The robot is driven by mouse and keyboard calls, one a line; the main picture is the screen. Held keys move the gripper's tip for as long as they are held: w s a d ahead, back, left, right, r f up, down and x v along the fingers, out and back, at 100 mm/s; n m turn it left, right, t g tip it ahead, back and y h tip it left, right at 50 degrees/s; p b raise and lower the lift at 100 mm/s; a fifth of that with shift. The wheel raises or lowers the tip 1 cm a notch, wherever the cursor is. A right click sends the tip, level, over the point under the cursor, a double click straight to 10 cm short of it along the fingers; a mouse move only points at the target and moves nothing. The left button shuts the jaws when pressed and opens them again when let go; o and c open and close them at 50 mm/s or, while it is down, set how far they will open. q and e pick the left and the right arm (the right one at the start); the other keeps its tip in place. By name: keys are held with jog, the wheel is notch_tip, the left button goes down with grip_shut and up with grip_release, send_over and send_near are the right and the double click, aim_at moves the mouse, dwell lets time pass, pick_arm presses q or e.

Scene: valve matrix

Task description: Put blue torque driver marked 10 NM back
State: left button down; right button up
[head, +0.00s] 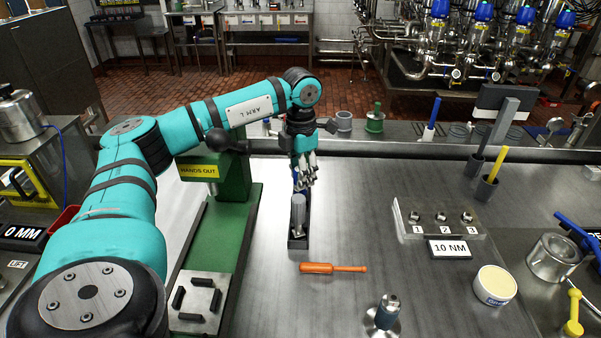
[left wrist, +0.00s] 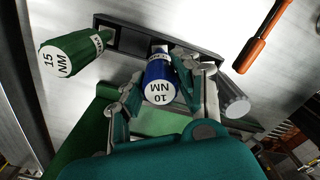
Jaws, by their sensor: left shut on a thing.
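My left gripper (head: 304,180) is over the dark driver rack (head: 298,243), fingers pointing down. In the left wrist view it is shut on the blue torque driver (left wrist: 160,85), whose white cap reads 10 NM. The driver is over the middle of the rack (left wrist: 125,40); I cannot tell whether it is seated. A green driver marked 15 NM (left wrist: 65,55) stands to its left in that view. A grey driver (left wrist: 232,98) is to its right; it also stands at the near end of the rack in the head view (head: 298,208). My right gripper is not in view.
An orange screwdriver (head: 333,268) lies in front of the rack. A green stand (head: 232,185) is close on the left. A metal fitting (head: 387,312) stands near the front.

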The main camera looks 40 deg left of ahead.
pick_arm(q)
jog(key=shift+f, duration=0.25)
jog(key=shift+s+d+f+b, duration=0.15)
jog(key=shift+s+f+b, duration=0.05)
jog(key=shift+f+b, duration=0.15)
jog(key=c, duration=1.2)
grip_release()
jog(key=shift+f, duration=0.1)
jog(key=shift+o, duration=1.3)
jog(key=shift+w+a+f, duration=0.1)
jog(key=shift+w+a, duration=0.1)
jog(key=shift+w, duration=0.1)
jog(key=shift+s+d+r, duration=0.1)
jog(key=shift+s+r, duration=0.05)
jog(key=shift+r, duration=0.25)
jog(key=shift+r+p, duration=0.35)
jog(key=shift+r, duration=0.45)
notch_tip(320, 180, up, 10)
jog(key=shift+r+b, duration=0.15)
jog(key=shift+b, duration=0.4)
jog(key=shift+r, duration=0.5)
